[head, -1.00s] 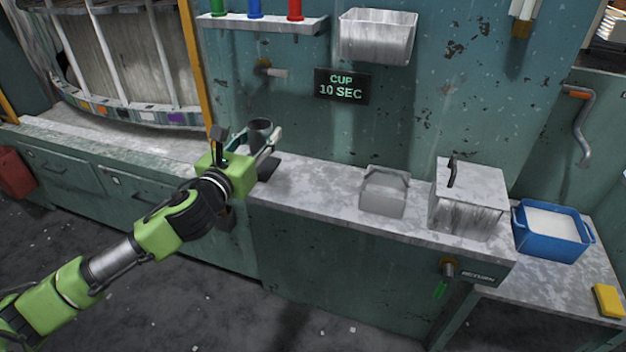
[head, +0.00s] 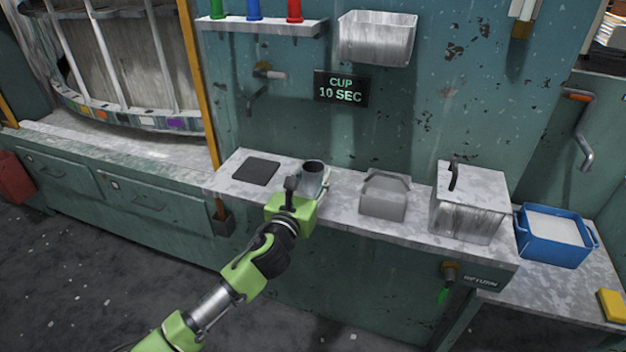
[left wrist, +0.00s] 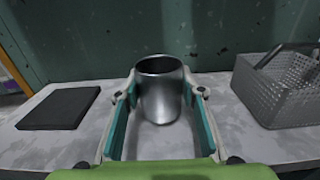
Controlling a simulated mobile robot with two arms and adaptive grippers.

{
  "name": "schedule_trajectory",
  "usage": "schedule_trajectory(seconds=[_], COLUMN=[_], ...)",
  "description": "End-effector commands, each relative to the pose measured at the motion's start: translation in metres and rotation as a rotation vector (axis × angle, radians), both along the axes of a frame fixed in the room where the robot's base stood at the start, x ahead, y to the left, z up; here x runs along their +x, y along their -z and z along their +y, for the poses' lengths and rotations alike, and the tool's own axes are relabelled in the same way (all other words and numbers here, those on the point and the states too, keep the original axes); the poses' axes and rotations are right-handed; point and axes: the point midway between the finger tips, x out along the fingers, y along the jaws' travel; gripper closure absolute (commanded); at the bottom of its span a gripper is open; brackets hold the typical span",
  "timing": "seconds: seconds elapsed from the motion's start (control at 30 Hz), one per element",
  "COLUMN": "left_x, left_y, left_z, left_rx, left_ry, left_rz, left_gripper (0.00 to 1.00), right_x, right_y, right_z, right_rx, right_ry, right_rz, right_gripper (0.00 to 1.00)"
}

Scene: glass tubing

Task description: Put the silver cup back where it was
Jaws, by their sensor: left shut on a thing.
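The silver cup (head: 313,168) stands upright between the fingers of my left gripper (head: 312,183), which is shut on it. It is over the grey counter (head: 339,196), right of the flat black pad (head: 256,172). In the left wrist view the dark, shiny cup (left wrist: 160,92) sits centred between the teal finger pads, with the black pad (left wrist: 60,108) apart on the left. I cannot tell whether the cup's base touches the counter. My right gripper is not in view.
A mesh basket with a handle (head: 383,196) stands just right of the cup. A lidded metal box (head: 467,205) and a blue tub (head: 550,236) are further right. A wall sign (head: 341,88) reads "CUP 10 SEC". A wall spout (head: 268,72) is above the pad.

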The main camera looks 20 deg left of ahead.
Motion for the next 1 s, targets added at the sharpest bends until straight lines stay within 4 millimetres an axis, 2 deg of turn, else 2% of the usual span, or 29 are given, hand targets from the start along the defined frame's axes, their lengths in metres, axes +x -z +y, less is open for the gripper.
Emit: schedule_trajectory(seconds=[0.07,0.4,0.43,0.47,0.87,1.0], left_x=[0.0,0.0,0.0,0.0,0.0,-0.015], left_y=[0.006,0.01,0.009,0.009,0.004,0.005], left_z=[0.0,0.0,0.0,0.0,0.0,0.001], left_rx=[0.0,0.0,0.0,0.0,0.0,0.001], left_ry=[-0.001,0.0,0.0,0.0,0.0,0.0], left_rz=[-0.002,-0.003,-0.002,-0.002,-0.003,0.001], left_gripper=[0.9,0.9,0.56,0.48,0.47,0.47], right_x=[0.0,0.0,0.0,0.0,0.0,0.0], right_y=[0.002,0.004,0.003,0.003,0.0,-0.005], right_z=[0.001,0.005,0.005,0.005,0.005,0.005], right_rx=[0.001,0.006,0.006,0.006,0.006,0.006], right_ry=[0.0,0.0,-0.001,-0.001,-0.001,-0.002], right_rz=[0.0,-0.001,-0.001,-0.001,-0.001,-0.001], right_gripper=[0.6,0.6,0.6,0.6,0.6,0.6])
